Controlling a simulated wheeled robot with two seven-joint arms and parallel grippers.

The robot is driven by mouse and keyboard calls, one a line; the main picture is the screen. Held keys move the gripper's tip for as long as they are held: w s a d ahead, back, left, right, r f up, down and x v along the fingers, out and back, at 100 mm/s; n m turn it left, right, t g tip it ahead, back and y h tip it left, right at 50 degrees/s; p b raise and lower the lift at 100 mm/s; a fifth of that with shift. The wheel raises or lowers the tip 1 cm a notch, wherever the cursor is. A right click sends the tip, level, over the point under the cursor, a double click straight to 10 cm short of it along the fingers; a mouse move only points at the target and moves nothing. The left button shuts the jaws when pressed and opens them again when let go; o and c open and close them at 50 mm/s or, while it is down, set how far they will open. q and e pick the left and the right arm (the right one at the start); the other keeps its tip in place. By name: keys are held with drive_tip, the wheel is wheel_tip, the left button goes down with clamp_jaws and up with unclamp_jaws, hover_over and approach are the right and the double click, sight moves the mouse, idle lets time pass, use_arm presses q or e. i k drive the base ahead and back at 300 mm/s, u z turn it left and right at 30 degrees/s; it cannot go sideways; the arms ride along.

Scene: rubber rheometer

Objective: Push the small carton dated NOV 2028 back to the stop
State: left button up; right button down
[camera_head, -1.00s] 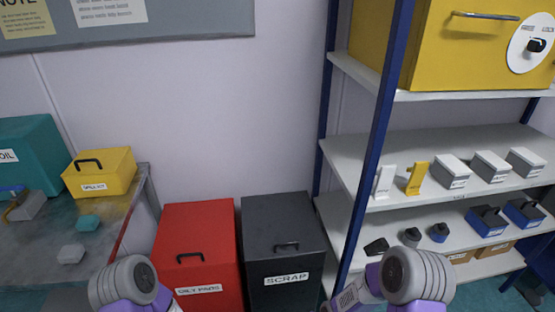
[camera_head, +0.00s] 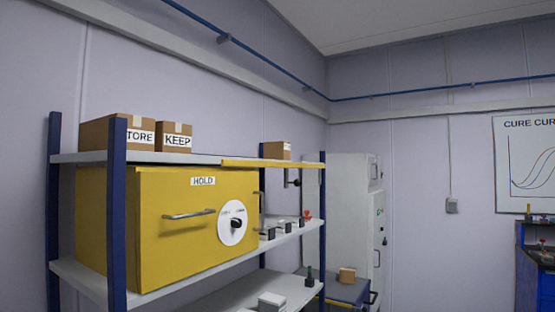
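No date is readable on any carton in the head view, so I cannot tell which one is dated NOV 2028. On the top shelf, a brown carton (camera_head: 100,133) has a label partly hidden by the blue post, showing "TORE". A smaller brown carton marked KEEP (camera_head: 176,137) stands to its right. Another small brown carton (camera_head: 275,150) sits at the far right end of the top shelf, its lettering too small to read. No stop can be made out. Neither of my grippers is in view.
A yellow HOLD cabinet (camera_head: 165,225) with a handle and dial fills the shelf below. Blue posts (camera_head: 117,220) frame the rack. A grey-white cabinet (camera_head: 350,220) stands beyond it. Small orange-brown box (camera_head: 347,274) sits on a low unit at right. A curve poster (camera_head: 525,165) hangs on the wall.

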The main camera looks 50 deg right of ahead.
sight(279, 150)
drive_tip(key=z, duration=1.75)
drive_tip(key=k, duration=0.2)
drive_tip(key=z, duration=1.05)
drive_tip(key=k, duration=1.15)
drive_tip(key=z, duration=0.75)
drive_tip(key=i, duration=1.6)
drive_tip(key=u, duration=0.4)
drive_tip(key=i, duration=2.1)
drive_tip(key=u, duration=1.4)
drive_tip(key=i, duration=1.1)
drive_tip(key=u, duration=1.3)
